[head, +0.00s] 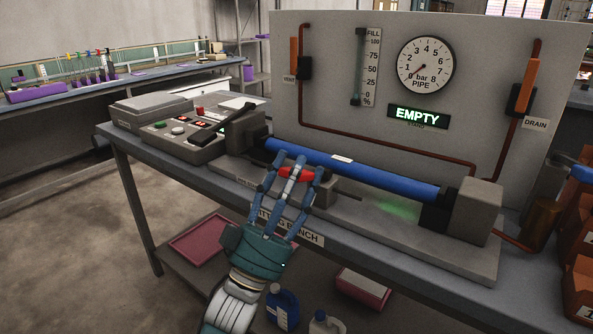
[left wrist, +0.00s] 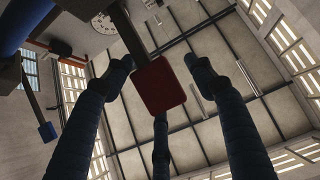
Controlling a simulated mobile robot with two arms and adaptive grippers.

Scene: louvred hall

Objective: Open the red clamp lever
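The red clamp lever shows its red grip (head: 284,176) in front of the blue pipe (head: 365,174) on the bench. In the left wrist view the red grip (left wrist: 158,88) is a flat block on the end of a dark grey bar. My left gripper (head: 294,168) reaches up to it from the front with fingers spread. In the left wrist view the left gripper's (left wrist: 158,70) fingers are apart around the grip, one on each side and a third below, with small gaps showing. My right gripper is not in view.
The pipe lies between end blocks on the bench (head: 150,143). Behind it a panel (head: 350,90) carries a gauge (head: 425,65) and a green "EMPTY" display (head: 418,117). A control box (head: 185,132) stands left. Orange bins (head: 580,240) stand right. In the left wrist view a blue-tipped lever (left wrist: 46,131) shows at left.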

